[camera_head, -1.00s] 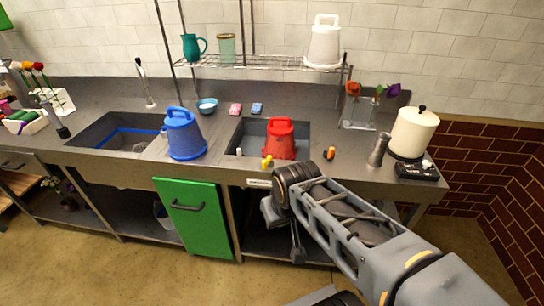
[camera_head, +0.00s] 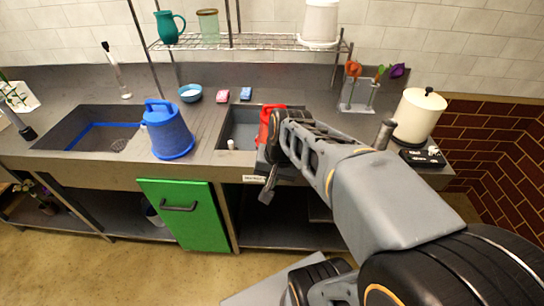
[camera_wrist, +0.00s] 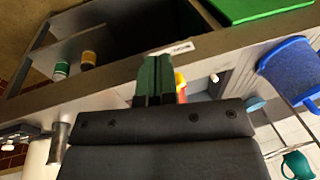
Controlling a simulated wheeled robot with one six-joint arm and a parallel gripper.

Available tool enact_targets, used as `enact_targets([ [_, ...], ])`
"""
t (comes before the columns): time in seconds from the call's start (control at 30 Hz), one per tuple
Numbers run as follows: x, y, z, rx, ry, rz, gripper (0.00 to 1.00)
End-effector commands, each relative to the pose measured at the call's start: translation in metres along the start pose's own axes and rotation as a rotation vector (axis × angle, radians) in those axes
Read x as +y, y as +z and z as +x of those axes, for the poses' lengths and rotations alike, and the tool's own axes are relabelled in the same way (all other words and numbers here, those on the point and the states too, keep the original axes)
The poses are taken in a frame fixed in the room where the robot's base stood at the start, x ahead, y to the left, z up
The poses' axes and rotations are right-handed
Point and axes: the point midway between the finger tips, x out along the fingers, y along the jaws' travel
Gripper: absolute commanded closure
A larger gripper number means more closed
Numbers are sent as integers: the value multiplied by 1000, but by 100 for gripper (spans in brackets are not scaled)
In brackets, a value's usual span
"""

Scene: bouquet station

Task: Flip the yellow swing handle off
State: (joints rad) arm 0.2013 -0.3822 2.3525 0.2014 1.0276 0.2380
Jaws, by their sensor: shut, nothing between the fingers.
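The yellow swing handle shows in the wrist view as a small yellow piece (camera_wrist: 181,77) just beside the fingertips, partly covered by them. In the head view it is hidden behind my gripper and arm. My gripper (camera_head: 267,194) is at the counter's front edge, close to the sink with the red bucket (camera_head: 264,124). In the wrist view my gripper's dark green fingers (camera_wrist: 155,70) are together with nothing between them. I cannot tell whether they touch the handle. A white label (camera_head: 253,178) is on the counter front; it also shows in the wrist view (camera_wrist: 172,50).
A green cabinet door (camera_head: 185,213) is below. A steel shaker (camera_head: 384,134) and a white pot (camera_head: 418,116) stand at the right. A wire shelf (camera_head: 250,42) hangs above.

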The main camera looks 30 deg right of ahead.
Motion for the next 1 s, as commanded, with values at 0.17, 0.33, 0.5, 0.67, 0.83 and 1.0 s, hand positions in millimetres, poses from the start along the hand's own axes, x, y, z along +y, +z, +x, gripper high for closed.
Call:
enact_targets([
  [0.17,28,-60,4,-208,-139,683,100],
  [0.33,64,-110,3,-384,-282,1175,100],
  [0.5,95,-140,0,-505,-387,1455,100],
  [0.67,107,-150,-2,-553,-428,1548,100],
  [0.83,108,-151,-2,-557,-430,1554,100],
  [1.0,107,-150,-2,-556,-429,1552,100],
])
